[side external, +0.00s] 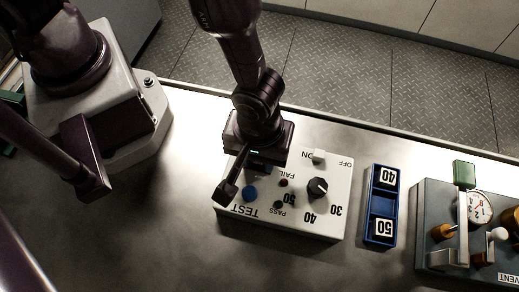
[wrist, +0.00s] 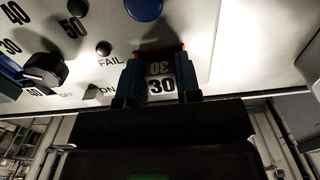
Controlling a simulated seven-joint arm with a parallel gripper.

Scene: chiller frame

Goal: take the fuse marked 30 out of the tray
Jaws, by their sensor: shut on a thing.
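The fuse marked 30 (wrist: 161,86) shows its white label in the wrist view, between the two fingers of my gripper (wrist: 160,93). My gripper is shut on it, over the top left part of the white test box (side external: 335,222). I cannot tell whether the fuse is seated in the box or held just above it. In the side view the fuse is hidden by my gripper. The blue tray (side external: 370,208) lies right of the box. It holds the fuse marked 40 (side external: 387,177) and the fuse marked 50 (side external: 383,228), with a gap between them.
The test box carries a black selector knob (side external: 317,187), a white switch (side external: 319,156) and a blue TEST button (side external: 250,194). A grey unit with a gauge (side external: 475,208) and a green-topped lever (side external: 464,174) stands at the far right. The table's front left is clear.

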